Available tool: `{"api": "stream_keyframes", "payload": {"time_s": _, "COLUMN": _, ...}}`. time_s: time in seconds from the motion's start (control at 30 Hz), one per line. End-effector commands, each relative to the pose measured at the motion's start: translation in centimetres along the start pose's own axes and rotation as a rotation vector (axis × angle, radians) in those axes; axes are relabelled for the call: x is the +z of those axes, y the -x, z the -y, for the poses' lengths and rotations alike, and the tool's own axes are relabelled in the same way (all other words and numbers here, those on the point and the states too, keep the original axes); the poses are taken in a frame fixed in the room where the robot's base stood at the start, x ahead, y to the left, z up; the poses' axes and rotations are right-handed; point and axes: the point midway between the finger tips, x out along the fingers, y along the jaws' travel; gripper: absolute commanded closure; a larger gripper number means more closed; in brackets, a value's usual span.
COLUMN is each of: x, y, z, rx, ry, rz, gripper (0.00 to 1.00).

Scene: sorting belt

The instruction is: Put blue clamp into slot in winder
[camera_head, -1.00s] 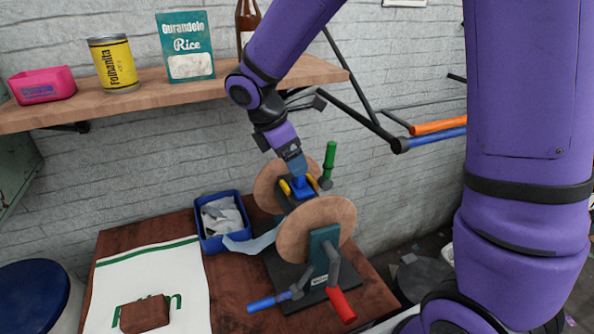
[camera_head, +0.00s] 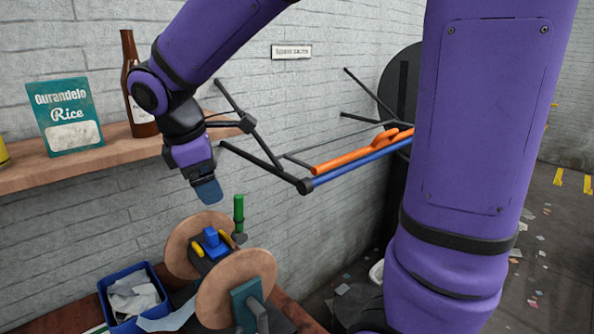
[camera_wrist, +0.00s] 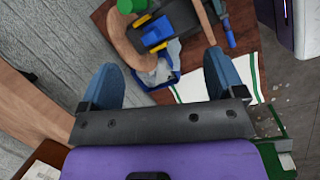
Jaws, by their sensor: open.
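The blue clamp (camera_head: 213,243) sits upright in the middle of the winder, between its two round wooden discs (camera_head: 237,288). Yellow parts (camera_head: 228,239) flank it. How deep it sits in the slot I cannot tell. The clamp (camera_wrist: 156,31) also shows in the wrist view, near the top, on the dark body of the winder. My gripper (camera_head: 208,192) hangs above the winder, clear of the clamp. In the wrist view its blue fingers (camera_wrist: 163,75) are spread wide with nothing between them.
A green upright handle (camera_head: 239,214) stands close behind the clamp. A blue bin (camera_head: 125,287) with crumpled scraps is left of the winder. A wooden shelf (camera_head: 108,152) holds a rice packet and a bottle. A rack with orange and blue bars (camera_head: 352,172) juts from the wall.

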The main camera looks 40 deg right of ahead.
Motion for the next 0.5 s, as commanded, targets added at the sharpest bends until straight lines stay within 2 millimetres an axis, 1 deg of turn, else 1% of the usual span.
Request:
{"api": "stream_keyframes", "payload": {"time_s": 0.03, "x": 1.3, "y": 0.7, "z": 0.6, "rx": 0.012, "ry": -0.070, "rz": -0.023, "gripper": 0.12}}
{"api": "stream_keyframes", "payload": {"time_s": 0.1, "x": 2.8, "y": 1.3, "z": 1.4, "rx": 0.020, "ry": -0.175, "rz": -0.057, "gripper": 0.12}}
{"api": "stream_keyframes", "payload": {"time_s": 0.3, "x": 6.8, "y": 2.7, "z": 4.1, "rx": 0.033, "ry": -0.467, "rz": -0.163, "gripper": 0.12}}
{"api": "stream_keyframes", "payload": {"time_s": 0.5, "x": 10.2, "y": 3.5, "z": 7.0, "rx": 0.031, "ry": -0.755, "rz": -0.284, "gripper": 0.12}}
